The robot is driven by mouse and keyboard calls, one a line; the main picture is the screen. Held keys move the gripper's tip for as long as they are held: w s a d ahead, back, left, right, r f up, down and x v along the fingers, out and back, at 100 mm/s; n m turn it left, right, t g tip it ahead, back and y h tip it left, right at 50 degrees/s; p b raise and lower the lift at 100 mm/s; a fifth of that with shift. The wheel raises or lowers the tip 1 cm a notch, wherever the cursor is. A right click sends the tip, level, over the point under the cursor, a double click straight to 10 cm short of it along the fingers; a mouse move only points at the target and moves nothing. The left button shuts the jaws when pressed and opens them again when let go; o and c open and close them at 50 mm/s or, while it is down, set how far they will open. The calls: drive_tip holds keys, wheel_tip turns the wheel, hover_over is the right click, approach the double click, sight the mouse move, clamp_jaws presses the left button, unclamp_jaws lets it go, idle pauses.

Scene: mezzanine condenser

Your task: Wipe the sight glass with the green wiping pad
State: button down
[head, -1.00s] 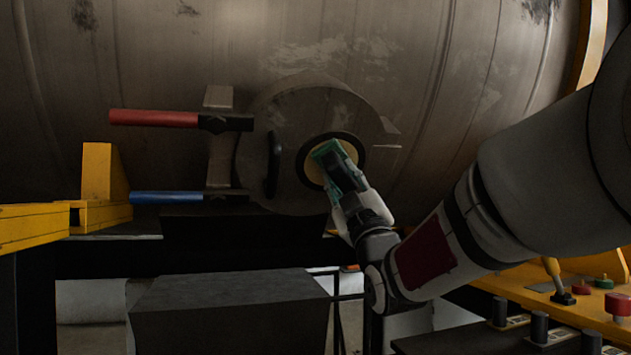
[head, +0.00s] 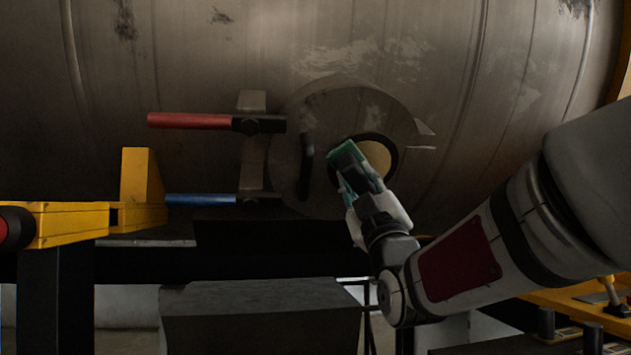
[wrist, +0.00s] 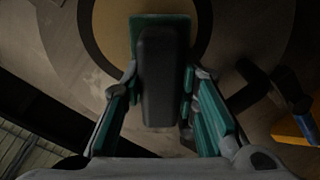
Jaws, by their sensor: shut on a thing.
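The sight glass (head: 378,153) is a yellowish disc in a dark ring on the round hatch of the tank. It also shows in the wrist view (wrist: 108,35), partly hidden behind the pad. The green wiping pad (head: 343,152) has a dark block handle, and my gripper (head: 358,185) is shut on it. In the wrist view the pad (wrist: 137,45) lies over the right part of the glass, with the handle between my fingers. In the head view the pad covers the left edge of the glass and ring. I cannot tell whether it touches the glass.
A dark hatch handle (head: 306,165) stands just left of the pad. A red lever (head: 190,121) and a blue lever (head: 200,200) stick out further left. A yellow bracket (head: 70,222) is at the left, and a grey box (head: 260,310) is below.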

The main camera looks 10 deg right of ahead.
drive_tip(key=shift+b+v, duration=1.7)
drive_tip(key=shift+v, duration=0.9)
drive_tip(key=shift+a+f, duration=0.15)
drive_tip(key=b+v, duration=0.1)
drive_tip(key=v, duration=0.1)
drive_tip(key=shift+s+f+b, duration=0.25)
drive_tip(key=shift+b, duration=0.1)
